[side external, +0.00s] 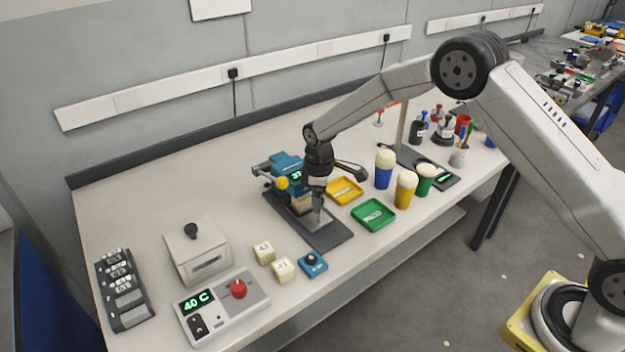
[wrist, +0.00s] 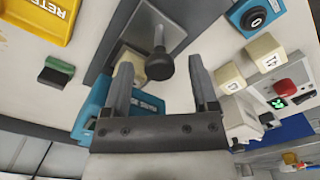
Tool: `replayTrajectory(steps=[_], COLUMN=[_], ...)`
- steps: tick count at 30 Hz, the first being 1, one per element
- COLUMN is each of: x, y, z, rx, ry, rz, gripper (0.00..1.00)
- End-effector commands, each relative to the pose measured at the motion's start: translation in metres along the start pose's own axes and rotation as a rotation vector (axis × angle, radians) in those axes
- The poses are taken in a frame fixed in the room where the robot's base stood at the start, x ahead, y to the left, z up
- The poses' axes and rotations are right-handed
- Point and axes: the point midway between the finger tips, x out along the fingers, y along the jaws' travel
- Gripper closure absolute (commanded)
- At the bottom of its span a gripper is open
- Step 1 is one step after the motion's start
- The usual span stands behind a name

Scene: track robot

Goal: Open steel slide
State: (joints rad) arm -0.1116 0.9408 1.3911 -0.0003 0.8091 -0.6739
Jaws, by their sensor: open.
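A blue device (side external: 288,167) with a yellow ball and a green display stands at the back of a dark base plate (side external: 330,237). In the wrist view, a grey steel slide (wrist: 150,22) lies on the plate. A steel stem with a black round knob (wrist: 160,66) rises from it towards the camera. My gripper (side external: 317,192) is over the plate, pointing down. In the wrist view my gripper (wrist: 162,72) is open, with a finger on each side of the knob and gaps to it. A cream block (wrist: 131,64) is partly hidden by the left finger.
Yellow (side external: 344,190) and green (side external: 373,215) trays and several cups stand right of the plate. Cream cubes (side external: 283,269), a blue knob box (side external: 312,264), a control panel (side external: 222,306) and a white box (side external: 197,250) stand left or in front. The table's front edge is near.

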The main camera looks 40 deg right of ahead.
Motion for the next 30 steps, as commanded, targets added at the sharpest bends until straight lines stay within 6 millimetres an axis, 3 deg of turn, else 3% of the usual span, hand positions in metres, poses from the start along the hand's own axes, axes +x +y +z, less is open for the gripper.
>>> replayTrajectory(steps=[4,5,11,12,30], x=[-0.0002,-0.0002,-0.0004,-0.0004,-0.0007], y=[0.0000,0.0000,0.0000,0.0000,-0.0002], z=[0.0000,0.0000,0.0000,0.0000,-0.0002], rx=[0.000,0.000,0.000,0.000,0.000], ry=[0.000,0.000,0.000,0.000,0.000], rz=[0.000,0.000,0.000,0.000,0.000], gripper=[0.24,0.31,0.94,1.00,1.00])
